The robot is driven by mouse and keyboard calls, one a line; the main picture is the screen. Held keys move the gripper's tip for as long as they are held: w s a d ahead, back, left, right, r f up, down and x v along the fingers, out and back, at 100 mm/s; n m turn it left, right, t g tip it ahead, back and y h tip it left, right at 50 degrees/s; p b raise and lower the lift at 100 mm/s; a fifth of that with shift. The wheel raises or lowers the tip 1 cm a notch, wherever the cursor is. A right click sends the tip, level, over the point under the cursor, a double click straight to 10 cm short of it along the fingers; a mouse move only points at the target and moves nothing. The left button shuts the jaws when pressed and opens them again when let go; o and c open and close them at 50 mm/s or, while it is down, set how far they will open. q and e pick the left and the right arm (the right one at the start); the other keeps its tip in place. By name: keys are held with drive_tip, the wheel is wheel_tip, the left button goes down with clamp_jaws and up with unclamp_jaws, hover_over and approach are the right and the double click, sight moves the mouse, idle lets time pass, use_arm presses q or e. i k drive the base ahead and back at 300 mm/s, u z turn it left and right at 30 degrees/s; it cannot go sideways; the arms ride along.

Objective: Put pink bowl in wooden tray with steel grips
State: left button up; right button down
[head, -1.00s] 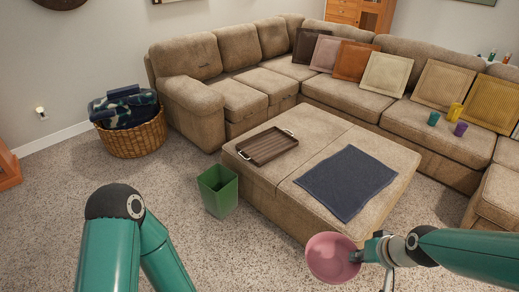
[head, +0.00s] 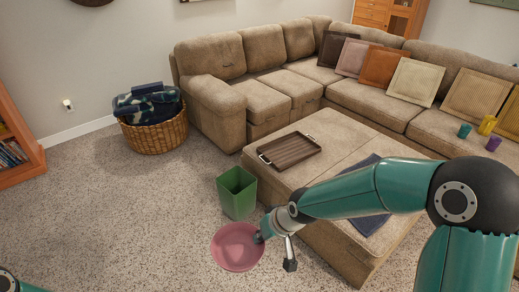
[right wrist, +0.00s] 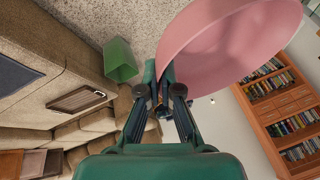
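The pink bowl (head: 237,247) is held up in front of the ottoman's near left side, over the carpet. My right gripper (head: 262,238) is shut on the bowl's right rim. In the right wrist view the pink bowl (right wrist: 225,45) fills the upper right, and the fingers of my right gripper (right wrist: 160,85) pinch its edge. The wooden tray (head: 289,151) with steel grips lies empty on the ottoman's left part, behind my right arm. It also shows in the right wrist view (right wrist: 76,99). My left gripper is out of view.
A green bin (head: 237,192) stands on the floor between the bowl and the ottoman (head: 350,130). A dark blue mat (head: 362,222) on the ottoman is partly hidden by my right arm. A laundry basket (head: 155,134) stands further back left.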

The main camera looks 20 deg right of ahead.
sight(282, 154)
drive_tip(key=u, duration=0.1)
drive_tip(key=i, duration=2.45)
drive_tip(key=z, duration=0.4)
drive_tip(key=i, duration=0.55)
drive_tip(key=z, duration=0.25)
